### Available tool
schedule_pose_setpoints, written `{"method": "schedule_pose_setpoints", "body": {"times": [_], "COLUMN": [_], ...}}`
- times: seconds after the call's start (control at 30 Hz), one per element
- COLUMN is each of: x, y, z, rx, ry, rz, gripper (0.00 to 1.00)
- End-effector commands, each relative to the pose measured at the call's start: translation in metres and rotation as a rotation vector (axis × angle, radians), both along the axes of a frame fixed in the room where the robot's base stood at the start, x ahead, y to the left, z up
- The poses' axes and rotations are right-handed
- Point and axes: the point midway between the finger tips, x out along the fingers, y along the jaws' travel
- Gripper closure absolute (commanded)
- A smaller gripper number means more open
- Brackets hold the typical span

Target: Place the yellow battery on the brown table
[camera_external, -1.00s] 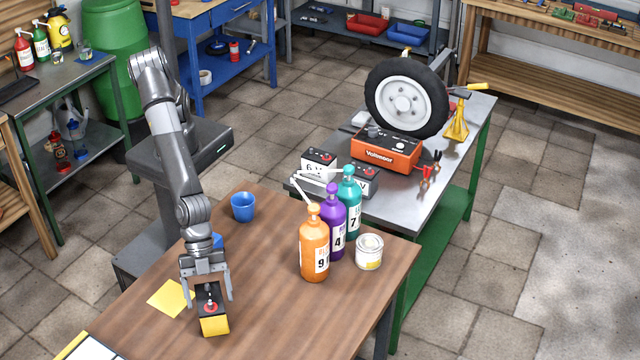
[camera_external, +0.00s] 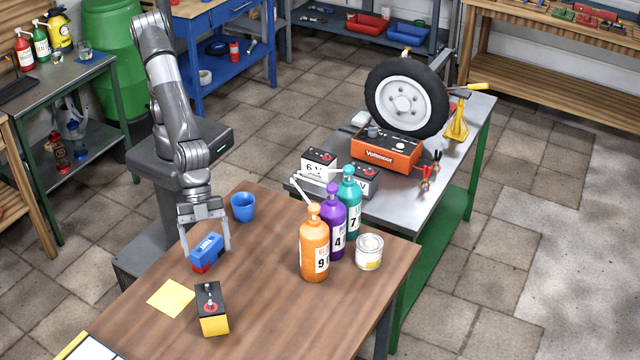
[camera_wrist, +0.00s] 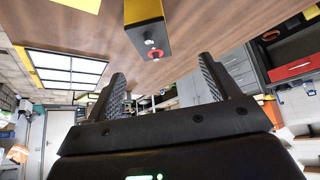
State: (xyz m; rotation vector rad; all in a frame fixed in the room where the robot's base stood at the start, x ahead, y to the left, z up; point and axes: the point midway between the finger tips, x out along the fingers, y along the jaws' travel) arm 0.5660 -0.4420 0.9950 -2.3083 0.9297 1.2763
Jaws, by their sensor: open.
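The yellow battery (camera_external: 212,309), yellow with a black top, stands on the brown table (camera_external: 270,310) near its front left. It also shows in the wrist view (camera_wrist: 147,28), ahead of the fingers and apart from them. My gripper (camera_external: 207,255) is open and empty, above the table and behind the battery in the outside view. A blue battery-like block (camera_external: 206,252) with a red lower edge shows between the fingers in the outside view. No such block shows between the fingers in the wrist view.
A yellow paper (camera_external: 171,298) lies left of the battery. A blue cup (camera_external: 243,207) stands at the table's back. Orange (camera_external: 314,250), purple (camera_external: 334,212) and teal (camera_external: 350,195) bottles and a can (camera_external: 369,251) stand to the right. The table's front middle is clear.

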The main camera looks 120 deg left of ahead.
Motion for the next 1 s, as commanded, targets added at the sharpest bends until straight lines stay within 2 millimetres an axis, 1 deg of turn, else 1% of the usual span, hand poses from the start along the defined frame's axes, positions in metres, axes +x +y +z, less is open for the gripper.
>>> {"method": "schedule_pose_setpoints", "body": {"times": [0.03,0.07,0.17,0.2,0.27,0.3,0.33,0.37,0.4,0.47,0.5,0.57,0.6,0.67,0.7,0.77,0.8,0.87,0.9,1.0], "x": [0.003,0.002,-0.001,-0.005,-0.012,-0.017,-0.022,-0.027,-0.035,-0.048,-0.057,-0.072,-0.083,-0.100,-0.112,-0.130,-0.143,-0.163,-0.176,-0.209], "y": [0.020,0.032,0.080,0.100,0.129,0.148,0.162,0.176,0.194,0.220,0.237,0.262,0.277,0.300,0.314,0.334,0.347,0.365,0.376,0.401], "z": [0.014,0.022,0.050,0.060,0.075,0.084,0.091,0.097,0.104,0.115,0.121,0.129,0.133,0.139,0.142,0.145,0.146,0.147,0.147,0.144], "rx": [-0.012,-0.016,-0.033,-0.040,-0.047,-0.052,-0.055,-0.058,-0.061,-0.063,-0.066,-0.066,-0.065,-0.063,-0.059,-0.054,-0.049,-0.041,-0.033,-0.013], "ry": [0.005,0.012,0.032,0.040,0.052,0.059,0.062,0.066,0.071,0.077,0.079,0.083,0.085,0.086,0.087,0.086,0.085,0.083,0.080,0.075], "rz": [0.026,0.040,0.099,0.123,0.156,0.180,0.197,0.213,0.237,0.270,0.293,0.327,0.351,0.386,0.411,0.447,0.471,0.512,0.537,0.604], "gripper": [0.19,0.19,0.19,0.19,0.19,0.19,0.19,0.19,0.19,0.19,0.19,0.19,0.19,0.19,0.19,0.19,0.19,0.19,0.19,0.19]}}
